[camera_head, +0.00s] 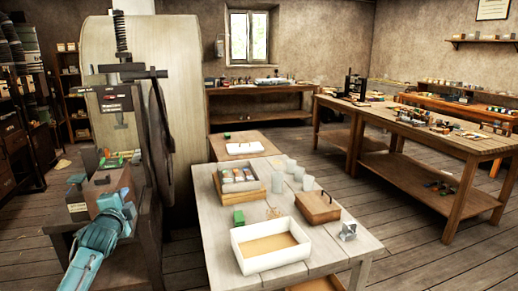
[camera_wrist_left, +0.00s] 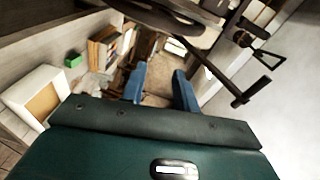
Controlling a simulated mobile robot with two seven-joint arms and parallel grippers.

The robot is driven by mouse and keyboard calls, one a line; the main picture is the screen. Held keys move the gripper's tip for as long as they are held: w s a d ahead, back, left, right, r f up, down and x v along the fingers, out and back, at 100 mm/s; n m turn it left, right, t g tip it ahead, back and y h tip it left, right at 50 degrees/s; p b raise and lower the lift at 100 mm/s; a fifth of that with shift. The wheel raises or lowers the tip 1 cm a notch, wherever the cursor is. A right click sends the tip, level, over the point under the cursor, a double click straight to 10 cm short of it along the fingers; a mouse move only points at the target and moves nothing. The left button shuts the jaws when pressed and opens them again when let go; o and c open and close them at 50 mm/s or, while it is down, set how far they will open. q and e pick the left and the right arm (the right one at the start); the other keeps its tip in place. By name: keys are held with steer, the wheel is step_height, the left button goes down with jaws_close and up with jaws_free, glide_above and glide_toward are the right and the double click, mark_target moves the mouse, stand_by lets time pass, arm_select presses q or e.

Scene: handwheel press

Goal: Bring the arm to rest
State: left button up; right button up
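My left gripper (camera_head: 121,203) is at the lower left in the head view, in front of the press. In the left wrist view its two blue fingers (camera_wrist_left: 160,86) stand apart with nothing held between them. The handwheel press (camera_head: 122,98) has an upright threaded screw and a dark crossbar at its top. Its handwheel (camera_head: 160,135) hangs edge-on at the right side. In the left wrist view the wheel's rim (camera_wrist_left: 168,22) is at the top, apart from the fingers. My right gripper is in neither view.
A pale wooden table (camera_head: 217,235) stands right of the press. It carries a white box (camera_head: 240,257), a brown wooden box (camera_head: 318,207), a green block (camera_head: 239,217) and several pale cups (camera_head: 291,166). Workbenches (camera_head: 460,145) stand further back. Open floor (camera_head: 420,230) lies at the right.

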arm_select(q)
steer(key=s+d+f+n+g+h, duration=0.1)
steer(key=s+d+f+n+h, duration=0.1)
steer(key=s+d+f+n, duration=0.5)
steer(key=s+d+f+n+g+h, duration=0.1)
steer(key=s+d+f+n+h, duration=0.15)
steer(key=s+d+f, duration=0.7)
steer(key=s+d+f+g, duration=0.1)
steer(key=s+d+f, duration=0.1)
steer(key=s, duration=0.5)
steer(key=s+d+f+n+g+h, duration=0.1)
steer(key=s+f, duration=0.3)
steer(key=s, duration=0.4)
steer(key=s+d+f+g+h, duration=0.1)
steer(key=s+d+f, duration=0.2)
steer(key=s, duration=0.5)
steer(key=shift+d+f+n+g, duration=0.25)
steer(key=shift+f+n+g, duration=0.1)
steer(key=shift+f+g, duration=0.1)
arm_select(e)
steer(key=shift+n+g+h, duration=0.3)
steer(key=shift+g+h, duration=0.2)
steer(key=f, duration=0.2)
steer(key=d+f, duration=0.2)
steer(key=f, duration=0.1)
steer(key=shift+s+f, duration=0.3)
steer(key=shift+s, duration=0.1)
